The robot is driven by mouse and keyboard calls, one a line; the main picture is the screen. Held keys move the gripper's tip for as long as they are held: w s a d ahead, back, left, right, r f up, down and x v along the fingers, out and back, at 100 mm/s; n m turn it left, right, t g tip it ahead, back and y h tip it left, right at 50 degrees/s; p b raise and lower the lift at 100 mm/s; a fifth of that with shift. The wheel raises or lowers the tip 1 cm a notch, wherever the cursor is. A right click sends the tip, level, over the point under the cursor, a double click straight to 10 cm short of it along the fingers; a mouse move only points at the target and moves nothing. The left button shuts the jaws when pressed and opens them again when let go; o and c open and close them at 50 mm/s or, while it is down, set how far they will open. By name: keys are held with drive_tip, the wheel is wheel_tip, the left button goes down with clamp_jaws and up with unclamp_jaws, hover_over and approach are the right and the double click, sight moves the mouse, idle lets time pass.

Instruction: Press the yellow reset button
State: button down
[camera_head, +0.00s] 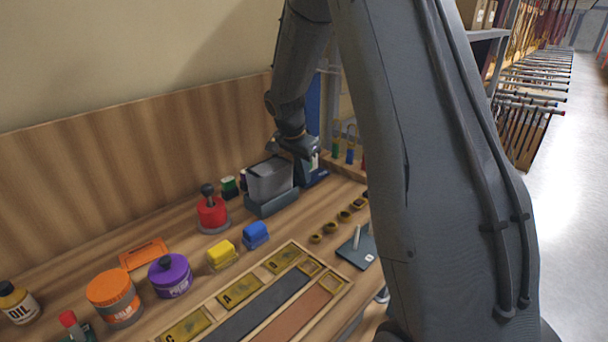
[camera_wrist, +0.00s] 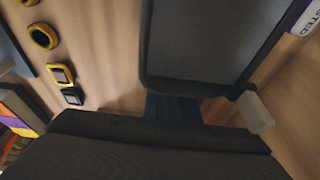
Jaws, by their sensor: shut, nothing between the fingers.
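I cannot make out for sure which thing is the yellow reset button. A yellow block (camera_head: 221,255) stands on the bench in the head view, left of a blue block (camera_head: 255,235). A row of small yellow-rimmed round pieces (camera_head: 330,227) lies to their right; yellow-rimmed pieces (camera_wrist: 43,36) also show at the left of the wrist view. My gripper (camera_head: 308,152) is shut and empty, pointing down beside the far right of the grey bin (camera_head: 270,182). Its tips are partly hidden in the head view. Large dark shapes fill much of the wrist view.
A red pot (camera_head: 212,214) with a dark knob, an orange jar (camera_head: 114,297) and a purple jar (camera_head: 170,276) stand on the bench. A wooden tray (camera_head: 215,322) lies in front. A dark plate (camera_head: 356,250) with a pale peg is at right. My arm hides the bench's right end.

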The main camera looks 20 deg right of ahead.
drive_tip(key=shift+s+f, duration=0.2)
drive_tip(key=shift+f, duration=0.15)
wheel_tip(320, 180, up, 5)
drive_tip(key=p, duration=0.2)
drive_tip(key=shift+s+r+p, duration=0.1)
drive_tip(key=shift+p, duration=0.2)
drive_tip(key=b+v, duration=0.3)
drive_tip(key=v, duration=0.6)
drive_tip(key=shift+r, duration=0.25)
drive_tip(key=shift+a, duration=0.1)
